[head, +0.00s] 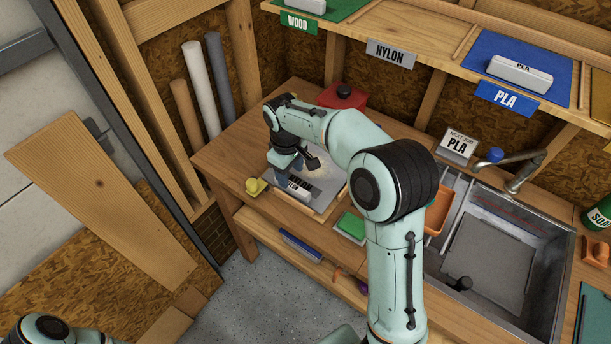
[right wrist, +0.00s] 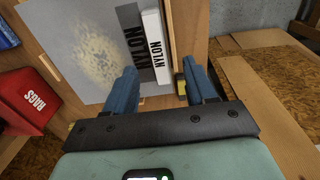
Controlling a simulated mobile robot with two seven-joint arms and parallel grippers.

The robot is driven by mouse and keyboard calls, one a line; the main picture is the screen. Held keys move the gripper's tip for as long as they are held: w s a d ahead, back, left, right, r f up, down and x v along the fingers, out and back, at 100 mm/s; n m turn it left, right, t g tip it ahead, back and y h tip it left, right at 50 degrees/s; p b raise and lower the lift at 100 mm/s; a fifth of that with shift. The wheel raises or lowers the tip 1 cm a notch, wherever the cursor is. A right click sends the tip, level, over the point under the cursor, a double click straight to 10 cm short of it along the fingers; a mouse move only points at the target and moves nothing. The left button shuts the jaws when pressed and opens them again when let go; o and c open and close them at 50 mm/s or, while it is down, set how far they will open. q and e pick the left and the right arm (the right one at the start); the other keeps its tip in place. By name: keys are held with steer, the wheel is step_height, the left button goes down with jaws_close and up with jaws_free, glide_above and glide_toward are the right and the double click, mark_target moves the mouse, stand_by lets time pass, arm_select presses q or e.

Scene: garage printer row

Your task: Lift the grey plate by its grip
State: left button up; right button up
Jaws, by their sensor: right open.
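The grey plate (head: 318,187) lies on the wooden bench, partly hidden by my right arm. It also shows in the right wrist view (right wrist: 75,25), with a pale speckled patch and dark NYLON lettering. A white block marked NYLON (right wrist: 154,45), which looks like its grip, runs along one edge. My right gripper (head: 287,167) is over that edge, pointing down. In the right wrist view its two blue fingers (right wrist: 160,88) are apart, one on each side of the block's near end. I cannot tell whether they touch it. My left gripper is out of view.
A yellow tool (head: 256,187) lies left of the plate. A red RAGS box (head: 343,96) stands behind. A green pad (head: 351,226), an orange tray (head: 440,211) and the sink (head: 550,240) are to the right. The shelf (head: 430,55) overhangs the bench's back.

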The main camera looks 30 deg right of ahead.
mark_target(292, 185)
steer(key=shift+w+d+f, duration=0.1)
steer(key=shift+f, duration=0.5)
steer(key=shift+w+d+f, duration=0.1)
steer(key=shift+f, duration=0.45)
steer(key=f, duration=0.4)
steer(key=shift+w+f, duration=0.2)
steer(key=shift+f, duration=0.1)
jaws_close()
